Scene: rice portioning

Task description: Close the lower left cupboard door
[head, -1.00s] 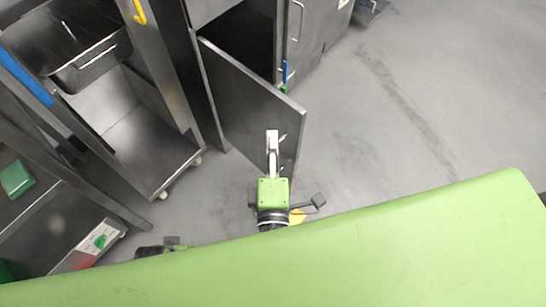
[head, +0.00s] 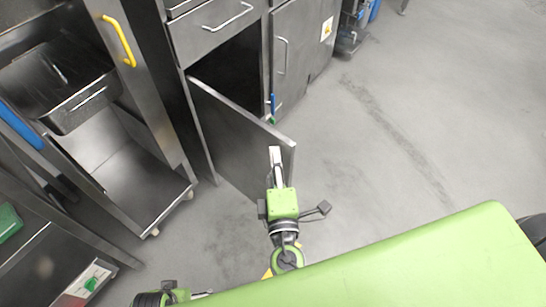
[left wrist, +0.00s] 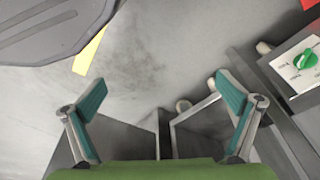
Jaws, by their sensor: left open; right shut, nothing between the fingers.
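The lower left cupboard door (head: 235,135) is a grey metal panel standing open, swung out from its left edge. The dark cupboard opening (head: 230,70) lies behind it. My right gripper (head: 276,158) is shut and empty. It overlaps the door's visible outer face near the free edge; whether it touches is unclear. My left gripper (left wrist: 160,95) is open and empty in the left wrist view, above the floor. In the head view only part of my left arm shows at the bottom left.
A drawer with a bar handle (head: 228,18) is above the opening. A closed door (head: 298,55) stands to its right. A wheeled metal rack (head: 150,175) stands left of the open door. A unit with a green knob (left wrist: 306,58) is farther left. Open floor (head: 390,130) lies to the right.

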